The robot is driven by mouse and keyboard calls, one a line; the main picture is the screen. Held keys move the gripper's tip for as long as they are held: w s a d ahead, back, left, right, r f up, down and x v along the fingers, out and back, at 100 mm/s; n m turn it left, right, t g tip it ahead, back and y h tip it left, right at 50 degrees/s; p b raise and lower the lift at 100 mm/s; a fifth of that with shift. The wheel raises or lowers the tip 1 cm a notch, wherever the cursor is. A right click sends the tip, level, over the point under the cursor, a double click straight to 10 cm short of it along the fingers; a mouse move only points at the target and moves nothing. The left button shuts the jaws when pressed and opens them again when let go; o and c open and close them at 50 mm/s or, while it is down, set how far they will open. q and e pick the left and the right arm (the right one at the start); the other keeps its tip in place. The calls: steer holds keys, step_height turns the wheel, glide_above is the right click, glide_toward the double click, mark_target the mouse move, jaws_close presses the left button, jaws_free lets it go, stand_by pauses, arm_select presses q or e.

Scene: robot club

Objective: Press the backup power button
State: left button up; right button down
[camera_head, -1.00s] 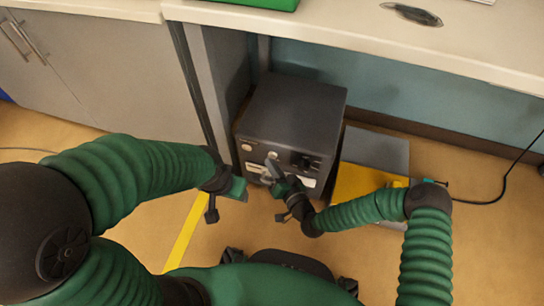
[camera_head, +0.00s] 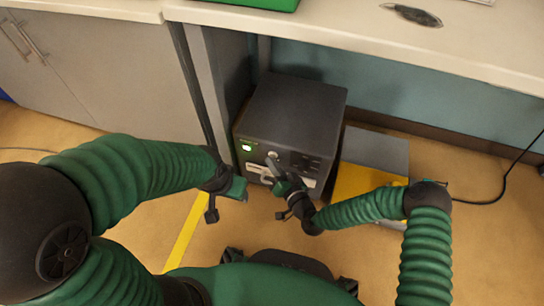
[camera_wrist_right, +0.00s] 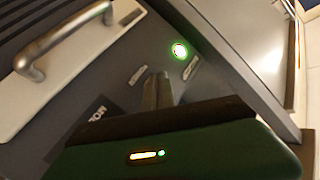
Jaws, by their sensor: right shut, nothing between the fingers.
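The backup power unit (camera_head: 293,114) is a dark grey box on the floor under the counter. A round button (camera_head: 247,147) on the left of its front face glows green. The lit button (camera_wrist_right: 179,50) also shows in the right wrist view, with a bright ring and small labels below it. My right gripper (camera_head: 272,164) is shut and empty, just in front of the box's front face, to the right of the lit button. Its shut fingers (camera_wrist_right: 158,90) appear below the button in the wrist view. My left gripper (camera_head: 228,190) hangs left of the box; its finger gap is unclear.
A yellow and grey box (camera_head: 360,178) stands right of the unit. A metal handle (camera_wrist_right: 55,40) shows on the unit's front in the wrist view. The counter (camera_head: 350,40) overhangs above, and a table leg (camera_head: 205,85) stands left. A black cable (camera_head: 500,190) lies right.

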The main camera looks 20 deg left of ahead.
steer(key=shift+s+r, duration=0.1)
steer(key=shift+s, duration=0.2)
steer(key=s+p, duration=0.3)
steer(key=s, duration=0.3)
steer(key=shift+a, duration=0.1)
stand_by(0.3)
